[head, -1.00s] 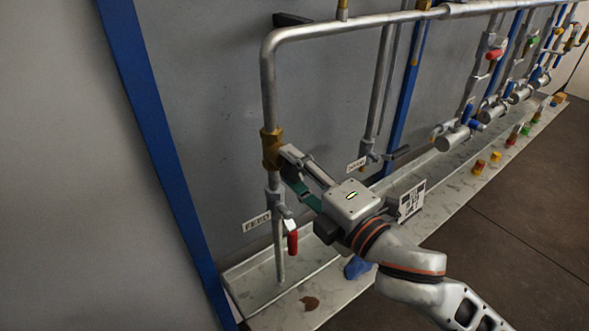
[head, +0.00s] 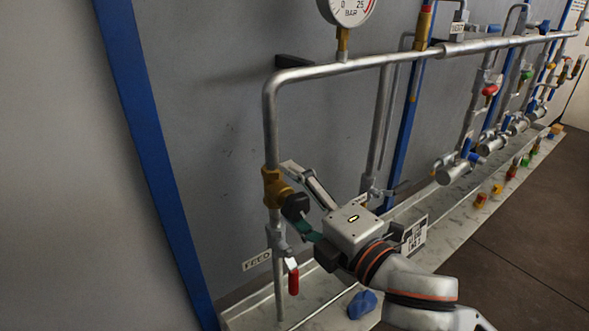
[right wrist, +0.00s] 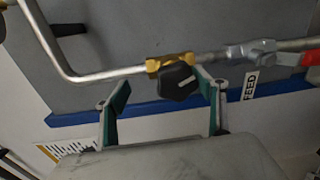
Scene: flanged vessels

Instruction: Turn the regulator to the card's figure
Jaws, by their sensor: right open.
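The regulator has a brass body (head: 272,188) on the vertical pipe and a black knob (head: 297,206). The knob also shows in the right wrist view (right wrist: 178,82), with the brass body behind it. My right gripper (head: 291,198) is open, its two fingers apart with the knob between and just beyond them. In the right wrist view (right wrist: 161,96) the knob sits nearer the right finger. A round pressure gauge (head: 347,8) marked BAR is cut by the top edge; its needle cannot be read. A white card with black print (head: 414,235) stands behind my wrist; its figure is unreadable.
A red-handled valve (head: 293,280) and a FEED label (head: 257,260) are below the regulator. A blue object (head: 362,304) lies on the pale tray (head: 310,311). More pipes and valves (head: 490,90) line the wall to the right. Dark floor (head: 520,240) is clear.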

